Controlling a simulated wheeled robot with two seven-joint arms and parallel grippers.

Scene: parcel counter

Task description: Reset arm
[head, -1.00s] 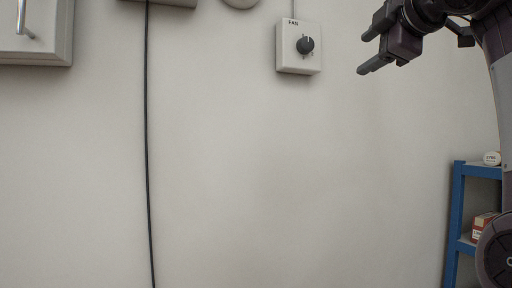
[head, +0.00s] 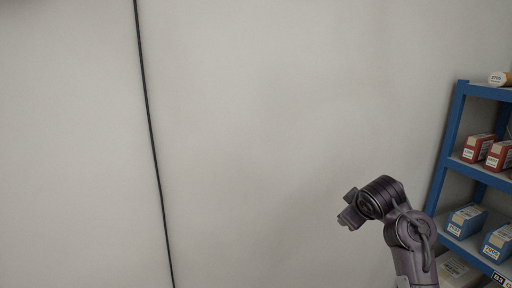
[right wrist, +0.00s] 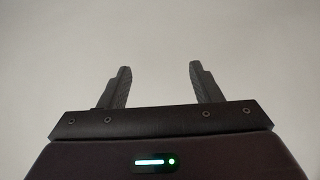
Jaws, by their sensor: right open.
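My right gripper (head: 347,212) is at the lower right of the head view, in front of the bare wall. Its fingers are mostly hidden there behind the wrist. In the right wrist view, the two dark fingers of the right gripper (right wrist: 158,85) stand apart with nothing between them. Only plain pale surface shows beyond them. My left gripper is in no frame.
A blue shelf rack (head: 447,150) stands at the right edge, close to the right of my right arm. It holds red boxes (head: 478,148) and blue boxes (head: 466,220). A black cable (head: 153,150) runs down the pale wall (head: 280,110). The wall's middle is clear.

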